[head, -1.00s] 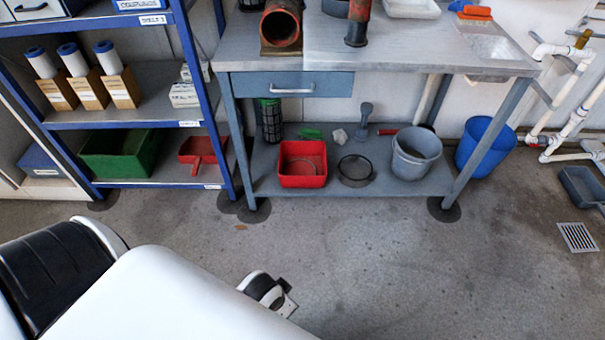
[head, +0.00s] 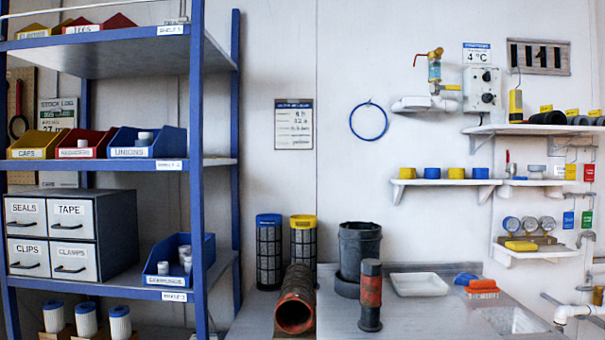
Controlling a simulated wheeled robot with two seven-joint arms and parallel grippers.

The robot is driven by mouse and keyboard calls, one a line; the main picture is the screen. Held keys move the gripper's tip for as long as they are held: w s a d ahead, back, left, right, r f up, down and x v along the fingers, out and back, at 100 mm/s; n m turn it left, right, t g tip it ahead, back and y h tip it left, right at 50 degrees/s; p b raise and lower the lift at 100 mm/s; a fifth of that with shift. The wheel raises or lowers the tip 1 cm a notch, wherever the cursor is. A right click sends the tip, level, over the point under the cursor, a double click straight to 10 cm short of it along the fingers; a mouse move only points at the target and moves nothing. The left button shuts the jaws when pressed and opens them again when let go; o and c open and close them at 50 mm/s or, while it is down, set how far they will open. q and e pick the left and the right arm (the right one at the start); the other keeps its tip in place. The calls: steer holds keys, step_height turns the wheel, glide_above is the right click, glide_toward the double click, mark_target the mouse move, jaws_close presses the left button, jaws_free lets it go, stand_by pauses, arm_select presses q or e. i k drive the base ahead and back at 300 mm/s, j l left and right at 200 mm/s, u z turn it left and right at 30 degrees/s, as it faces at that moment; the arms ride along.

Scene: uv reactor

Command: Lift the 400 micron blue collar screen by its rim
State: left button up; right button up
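The blue collar screen (head: 269,252) stands upright at the back left of the workbench in the head view. It is a dark mesh cylinder with a blue rim (head: 269,220) on top. A similar screen with a yellow collar (head: 303,243) stands just to its right. Any micron marking is too small to read. Neither of my grippers shows in the head view now.
An orange-brown pipe piece (head: 296,302) lies in front of the screens. A dark pot (head: 358,255), a red-banded cylinder (head: 370,295) and a white tray (head: 415,284) stand to the right. The blue shelf rack (head: 197,150) borders the bench on the left.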

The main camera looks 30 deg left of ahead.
mark_target(268, 226)
steer(key=i+j+u, duration=0.2)
steer(key=j+u, duration=0.15)
steer(key=i+j+u, duration=0.5)
steer(key=u, duration=0.2)
